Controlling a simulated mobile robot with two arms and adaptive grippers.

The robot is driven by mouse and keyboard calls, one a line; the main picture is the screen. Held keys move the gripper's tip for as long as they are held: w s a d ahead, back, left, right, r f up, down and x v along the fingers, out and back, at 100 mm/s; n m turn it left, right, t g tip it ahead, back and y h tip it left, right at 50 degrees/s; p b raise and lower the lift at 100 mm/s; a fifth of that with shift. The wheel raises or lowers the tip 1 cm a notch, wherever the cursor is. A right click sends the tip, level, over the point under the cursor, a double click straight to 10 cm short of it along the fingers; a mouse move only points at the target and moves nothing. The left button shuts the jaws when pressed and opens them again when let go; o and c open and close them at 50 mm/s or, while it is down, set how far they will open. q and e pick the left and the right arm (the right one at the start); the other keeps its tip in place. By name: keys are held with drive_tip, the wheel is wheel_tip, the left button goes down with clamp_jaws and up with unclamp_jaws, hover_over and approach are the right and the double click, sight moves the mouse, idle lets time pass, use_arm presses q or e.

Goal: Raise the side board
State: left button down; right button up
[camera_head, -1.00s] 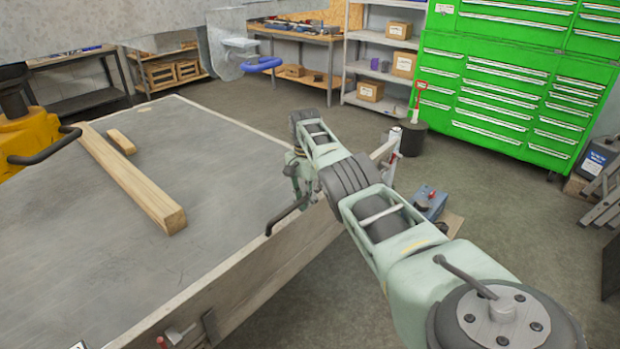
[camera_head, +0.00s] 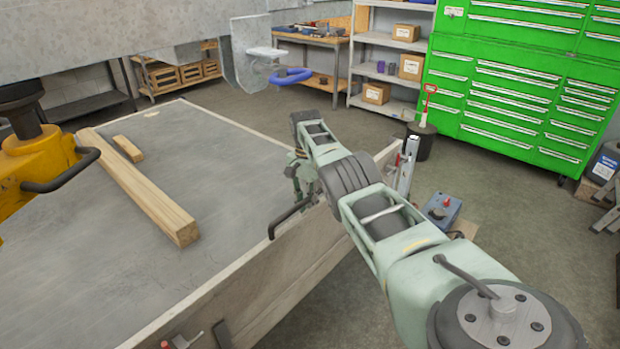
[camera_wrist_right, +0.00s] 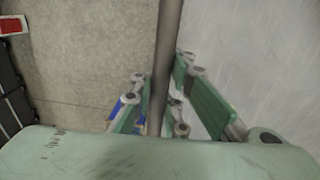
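The side board (camera_head: 262,292) runs along the near right side of the trailer bed (camera_head: 150,285). It looks upright, with its outer face towards the floor. My right gripper (camera_head: 303,188) is at its top edge towards the far end, partly hidden by my green arm. In the right wrist view a narrow brown-grey bar, apparently the side board's edge (camera_wrist_right: 168,45), passes between the fingers of my right gripper (camera_wrist_right: 158,98). I cannot tell whether both fingers press on it. My left gripper is out of view; my yellow left arm shows at the left edge.
A long wooden beam (camera_head: 140,190) and a short block (camera_head: 128,149) lie on the bed. Latch parts (camera_head: 183,338) show at the near end. A blue box with a red knob (camera_head: 440,210) and a dark bucket (camera_head: 420,140) stand beyond my arm. Green cabinets (camera_head: 520,80) line the back.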

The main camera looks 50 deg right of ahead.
drive_tip(key=o, duration=0.6)
drive_tip(key=shift+w+r, duration=0.3)
drive_tip(key=shift+r, duration=0.35)
drive_tip(key=shift+c, duration=0.2)
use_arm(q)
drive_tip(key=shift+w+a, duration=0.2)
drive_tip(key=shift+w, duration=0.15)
use_arm(e)
drive_tip(key=shift+a+f, duration=0.15)
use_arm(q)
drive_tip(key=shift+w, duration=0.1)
use_arm(e)
drive_tip(key=shift+f, duration=0.1)
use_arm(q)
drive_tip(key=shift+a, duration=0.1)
use_arm(e)
wheel_tip(320, 180, up, 12)
drive_tip(key=shift+w, duration=0.3)
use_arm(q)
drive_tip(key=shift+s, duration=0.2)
